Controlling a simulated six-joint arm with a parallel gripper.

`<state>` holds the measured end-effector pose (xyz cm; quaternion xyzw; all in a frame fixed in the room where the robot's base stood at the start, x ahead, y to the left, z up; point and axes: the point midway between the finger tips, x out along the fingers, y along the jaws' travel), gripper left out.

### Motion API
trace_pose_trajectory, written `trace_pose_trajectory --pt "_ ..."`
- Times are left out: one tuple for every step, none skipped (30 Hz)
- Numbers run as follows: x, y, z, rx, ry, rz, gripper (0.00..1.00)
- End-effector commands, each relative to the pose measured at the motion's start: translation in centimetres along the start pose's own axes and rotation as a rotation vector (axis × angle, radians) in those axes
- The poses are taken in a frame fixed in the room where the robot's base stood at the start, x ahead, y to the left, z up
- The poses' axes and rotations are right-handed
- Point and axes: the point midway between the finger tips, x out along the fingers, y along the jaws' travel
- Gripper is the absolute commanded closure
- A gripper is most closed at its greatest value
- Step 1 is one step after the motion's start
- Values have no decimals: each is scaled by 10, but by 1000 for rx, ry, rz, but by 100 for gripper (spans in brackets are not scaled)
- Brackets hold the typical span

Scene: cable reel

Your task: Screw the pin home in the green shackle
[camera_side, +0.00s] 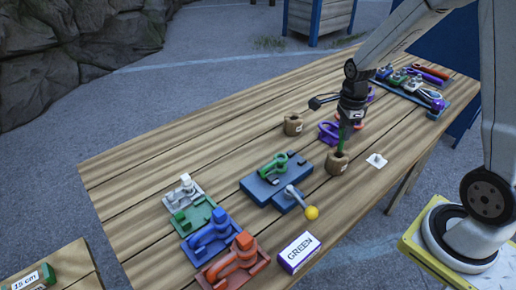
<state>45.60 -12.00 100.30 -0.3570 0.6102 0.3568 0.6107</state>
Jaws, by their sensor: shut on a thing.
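A green shackle (273,166) sits on a dark blue block (262,184) in the middle of the table. A crank with a yellow ball knob (312,213) is at the block's right front. My gripper (345,120) points down, to the right of and behind the shackle. It is shut on a slim green piece, which looks like the green pin (341,143). The pin's lower end meets the top of a round wooden holder (337,164). I cannot tell whether it is inside the holder or just above it.
A second wooden holder (293,124) stands farther back, with a dark object above it. A purple shackle (328,132) is close behind my gripper.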

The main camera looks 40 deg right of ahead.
Motion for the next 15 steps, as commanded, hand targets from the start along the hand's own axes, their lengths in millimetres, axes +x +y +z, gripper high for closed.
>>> trace_pose_trajectory --pt "0 -1 2 -1 0 -1 100" --pt "0 -1 3 -1 0 -1 100" --pt "0 -2 5 -1 0 -1 100" --pt "-1 -2 7 -1 0 -1 100" --pt "-1 -3 9 -1 -1 -1 100" --pt "-1 -4 14 -3 -1 -1 100" --pt "-2 -4 17 -4 -1 -1 100" --pt "-2 -5 21 -4 -1 -1 100" --pt "-3 -6 28 -5 -1 -1 100" --pt "-3 -7 33 -6 -1 0 100" --pt "-3 -8 39 -5 -1 0 100" --pt "-4 -10 48 -7 -2 -1 100" --pt "-5 -10 55 -6 -2 -1 100" --pt "-6 -11 62 -7 -2 0 100" --pt "-7 -12 73 -8 -3 0 100"
